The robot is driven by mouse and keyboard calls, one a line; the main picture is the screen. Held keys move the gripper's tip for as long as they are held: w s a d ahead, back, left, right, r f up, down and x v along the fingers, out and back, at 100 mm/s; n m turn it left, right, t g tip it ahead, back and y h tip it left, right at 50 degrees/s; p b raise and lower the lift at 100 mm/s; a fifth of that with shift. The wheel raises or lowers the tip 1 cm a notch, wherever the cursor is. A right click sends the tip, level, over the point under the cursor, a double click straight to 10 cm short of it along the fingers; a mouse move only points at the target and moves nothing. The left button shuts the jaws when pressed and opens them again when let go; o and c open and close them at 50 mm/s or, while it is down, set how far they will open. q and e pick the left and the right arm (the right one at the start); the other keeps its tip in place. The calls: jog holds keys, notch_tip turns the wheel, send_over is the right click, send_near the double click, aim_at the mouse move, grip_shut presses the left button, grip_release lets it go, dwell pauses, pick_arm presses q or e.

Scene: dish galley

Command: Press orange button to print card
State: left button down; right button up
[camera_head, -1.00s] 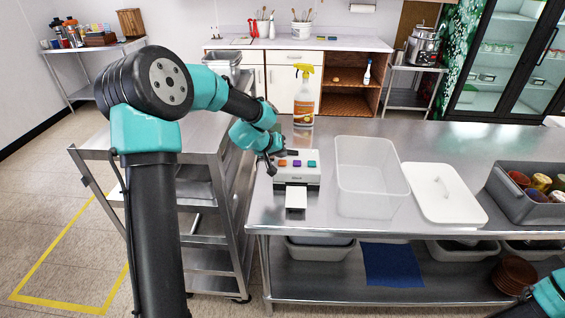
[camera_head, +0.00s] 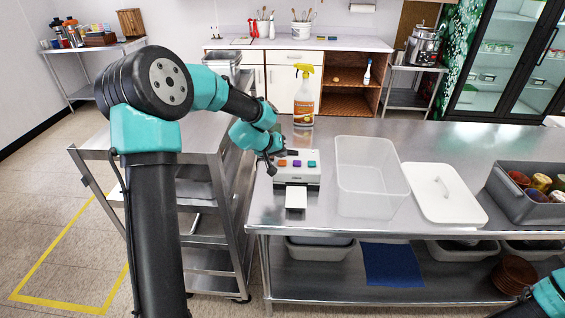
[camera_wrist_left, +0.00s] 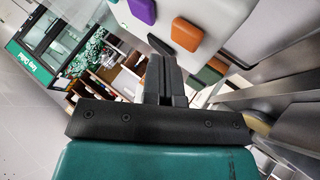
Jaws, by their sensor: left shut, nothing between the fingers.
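The white card printer (camera_head: 311,181) stands on the steel counter with a row of orange (camera_head: 282,163), purple (camera_head: 297,163) and teal (camera_head: 312,164) buttons on top. The orange button also shows in the left wrist view (camera_wrist_left: 186,35), beside the purple one (camera_wrist_left: 143,10). A white card (camera_head: 296,198) lies at the printer's front. My left gripper (camera_head: 289,153) is shut and empty, with its tips at the printer's top near the orange button. In the left wrist view its fingers (camera_wrist_left: 160,72) are together; I cannot tell whether they touch the button. My right gripper is out of view.
A clear bin (camera_head: 372,205), a white lid (camera_head: 462,208) and a grey crate (camera_head: 515,203) with cups stand right of the printer. A yellow-topped spray bottle (camera_head: 304,103) stands behind it. A steel cart (camera_head: 200,145) is left of the counter.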

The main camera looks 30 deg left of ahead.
aim_at(281, 161)
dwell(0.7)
pick_arm(q)
jog(key=shift+f, duration=0.45)
jog(key=shift+f, duration=0.45)
dwell(0.9)
jog(key=shift+r, duration=3.4)
